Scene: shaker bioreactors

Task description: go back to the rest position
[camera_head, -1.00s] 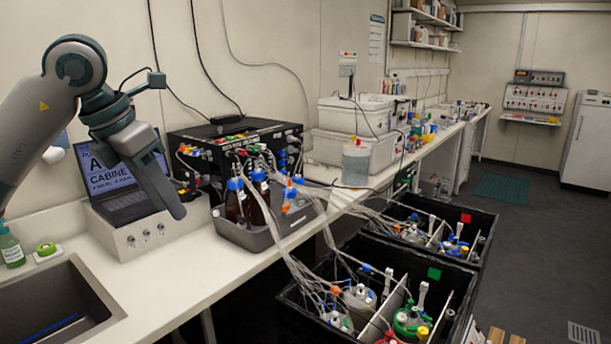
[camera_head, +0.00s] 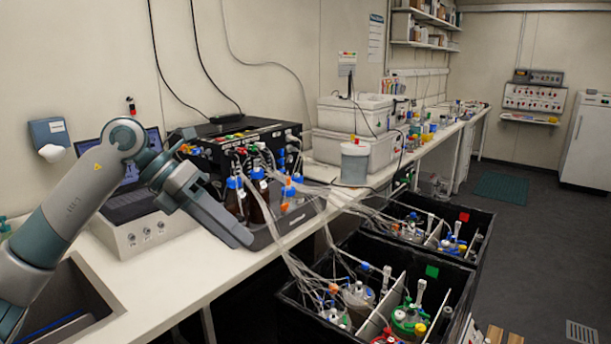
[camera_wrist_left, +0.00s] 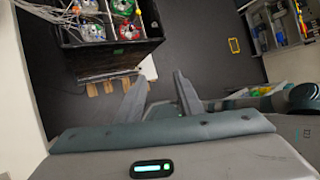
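My left gripper (camera_head: 238,236) hangs at the end of the left arm, over the counter in front of the bottle tray, pointing down and to the right in the head view. In the left wrist view the two grey fingers of my left gripper (camera_wrist_left: 160,92) stand apart with nothing between them. Below and beyond them the dark floor shows, with a black crate of vessels (camera_wrist_left: 112,52) at the upper left. My right gripper does not show in either view.
The grey tray (camera_head: 265,239) with brown bottles (camera_head: 257,203) stands close behind the left gripper. Tubes run to two black crates (camera_head: 300,318) (camera_head: 484,222) at the right. A sink (camera_head: 95,270) lies at lower left.

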